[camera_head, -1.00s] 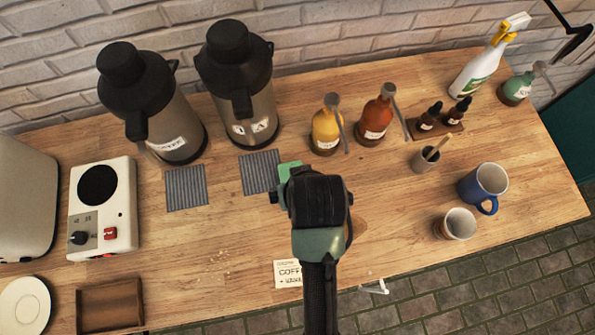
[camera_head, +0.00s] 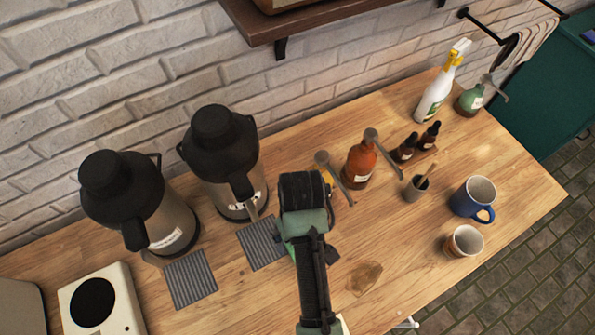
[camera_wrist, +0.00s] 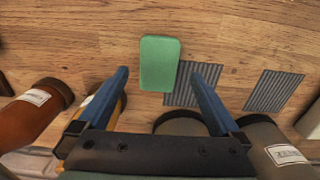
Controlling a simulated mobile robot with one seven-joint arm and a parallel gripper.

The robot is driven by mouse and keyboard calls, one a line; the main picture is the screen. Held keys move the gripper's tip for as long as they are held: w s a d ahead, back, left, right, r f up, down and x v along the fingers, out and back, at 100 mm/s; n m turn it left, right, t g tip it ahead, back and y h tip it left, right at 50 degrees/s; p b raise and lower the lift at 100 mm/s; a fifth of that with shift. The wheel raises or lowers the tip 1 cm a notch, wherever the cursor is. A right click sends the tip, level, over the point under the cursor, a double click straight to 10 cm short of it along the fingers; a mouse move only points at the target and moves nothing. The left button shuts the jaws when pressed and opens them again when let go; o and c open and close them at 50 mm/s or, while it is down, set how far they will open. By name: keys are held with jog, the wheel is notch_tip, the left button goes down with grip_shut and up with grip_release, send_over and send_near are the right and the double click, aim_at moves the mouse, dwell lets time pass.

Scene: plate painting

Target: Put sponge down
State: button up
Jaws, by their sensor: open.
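The green sponge (camera_wrist: 160,63) lies on the wooden counter in the wrist view, beside and partly against the edge of a grey ribbed mat (camera_wrist: 188,88). My gripper (camera_wrist: 164,70) is open, with one blue finger on each side of the sponge and visible gaps to both. The gripper appears to be above the sponge; the exact height cannot be told. In the head view my gripper (camera_head: 304,205) is seen from behind, and it mostly hides the sponge and the fingertips.
Two coffee flasks (camera_head: 140,205) (camera_head: 222,160) stand behind the mats. A yellow bottle and an orange bottle (camera_head: 360,163) stand close to the gripper's right. A blue mug (camera_head: 470,203) and a striped cup (camera_head: 463,242) are farther right.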

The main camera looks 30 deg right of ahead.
jog(key=shift+s+d+f, duration=0.1)
jog(key=shift+d+f, duration=0.05)
jog(key=shift+f, duration=0.3)
jog(key=shift+w+f+p, duration=0.15)
jog(key=shift+f+p, duration=0.2)
jog(key=shift+f, duration=0.85)
jog(key=shift+w+f+p, duration=0.1)
jog(key=shift+f+p, duration=0.2)
jog(key=shift+f, duration=0.9)
